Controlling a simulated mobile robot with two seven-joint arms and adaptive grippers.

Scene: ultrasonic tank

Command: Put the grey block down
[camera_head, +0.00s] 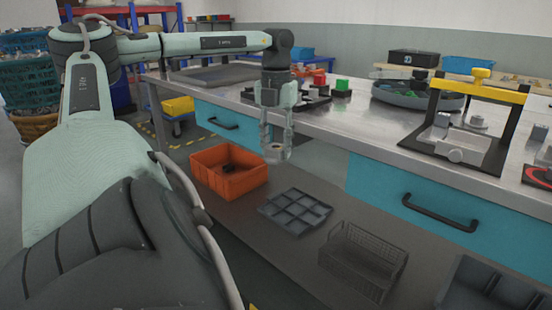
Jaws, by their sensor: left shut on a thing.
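My left gripper (275,152) points straight down in front of the bench's front edge, beside the blue drawers. Its fingers are shut on a small grey block (274,148). The block is mostly covered by the fingertips, so its shape is hard to make out. The gripper and block look clear of the bench top, with the lower shelf behind and below them in the picture. My right gripper is not in view.
Below are an orange bin (228,182), a grey divided tray (295,211) and a wire basket (362,262).

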